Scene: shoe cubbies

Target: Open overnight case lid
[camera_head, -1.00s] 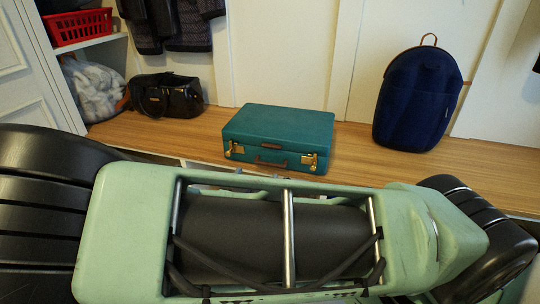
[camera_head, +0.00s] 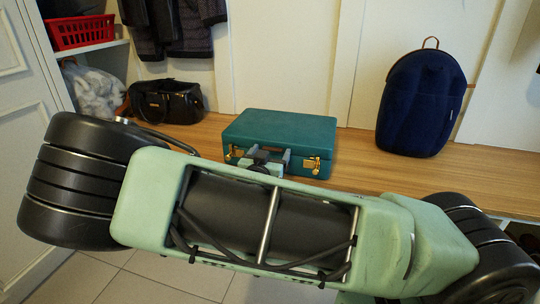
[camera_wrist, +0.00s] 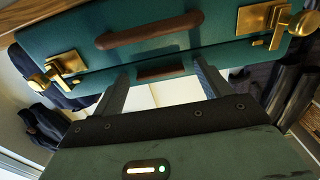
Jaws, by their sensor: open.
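The overnight case (camera_head: 281,130) is a teal box with its lid shut, lying flat on the wooden bench. Its front has two brass latches, the right one (camera_head: 312,162) clear in the head view and the left one (camera_head: 232,152) beside my gripper. In the wrist view the case (camera_wrist: 205,35) fills the upper part, with a brown handle (camera_wrist: 150,30) and a brass latch at each side. My gripper (camera_wrist: 160,80) is open and empty, its two fingers pointing at the case front near the handle. It also shows in the head view (camera_head: 269,157). Whether the fingertips touch the case is unclear.
The wooden bench (camera_head: 370,175) has bare room on both sides of the case. A navy backpack (camera_head: 422,105) stands at the right against the wall. A black bag (camera_head: 168,103) is at the left, below a red basket (camera_head: 80,31) on a shelf. Dark coats hang above.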

